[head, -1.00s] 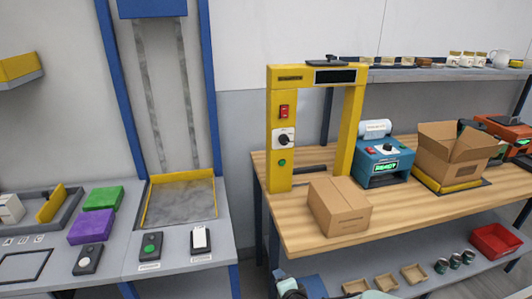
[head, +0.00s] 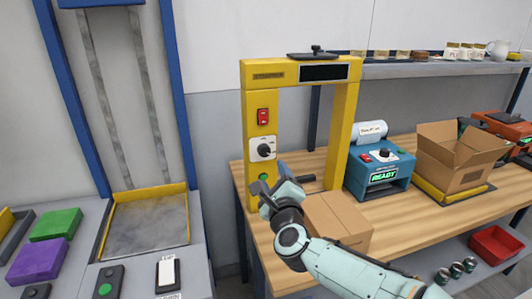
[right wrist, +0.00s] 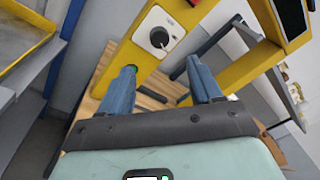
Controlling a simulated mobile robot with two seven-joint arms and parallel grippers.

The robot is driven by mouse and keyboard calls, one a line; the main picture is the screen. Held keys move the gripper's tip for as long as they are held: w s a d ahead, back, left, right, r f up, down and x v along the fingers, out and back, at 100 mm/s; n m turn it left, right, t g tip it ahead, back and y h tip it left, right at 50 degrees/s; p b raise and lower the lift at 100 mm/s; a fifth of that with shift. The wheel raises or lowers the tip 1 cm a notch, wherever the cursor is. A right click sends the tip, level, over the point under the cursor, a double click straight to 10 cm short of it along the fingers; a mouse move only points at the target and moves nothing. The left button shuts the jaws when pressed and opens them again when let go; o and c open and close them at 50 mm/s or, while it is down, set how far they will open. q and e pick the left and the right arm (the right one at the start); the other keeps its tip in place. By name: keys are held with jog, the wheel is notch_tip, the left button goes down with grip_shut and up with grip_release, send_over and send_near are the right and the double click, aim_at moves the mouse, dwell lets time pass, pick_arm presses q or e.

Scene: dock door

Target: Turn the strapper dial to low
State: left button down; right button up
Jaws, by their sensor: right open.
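The strapper (head: 257,106) is a yellow arch on the wooden bench. Its dial (head: 264,150) is a dark knob on a white plate on the left post, below a red switch (head: 263,116) and above a green button (head: 264,177). The dial also shows in the right wrist view (right wrist: 159,37), beyond my fingertips. My right gripper (head: 279,186) is open and empty, below and in front of the dial and apart from it. Its two fingers also show in the right wrist view (right wrist: 163,80). The dial's setting is too small to read. My left gripper is not in view.
A closed cardboard box (head: 335,220) sits on the bench (head: 405,212) under my right arm. A blue machine with a READY display (head: 379,175) and an open carton (head: 455,155) stand to the right. A grey lift bay (head: 148,232) is at the left.

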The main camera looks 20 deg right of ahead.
aim_at(265, 153)
jog(key=w+p, duration=0.1)
jog(key=w, duration=0.3)
jog(key=w+p, duration=0.1)
jog(key=w, duration=0.3)
jog(key=w+d+p, duration=0.1)
jog(key=w, duration=0.3)
jog(key=shift+f, duration=0.1)
jog(key=shift+s, duration=0.1)
jog(key=c, duration=1)
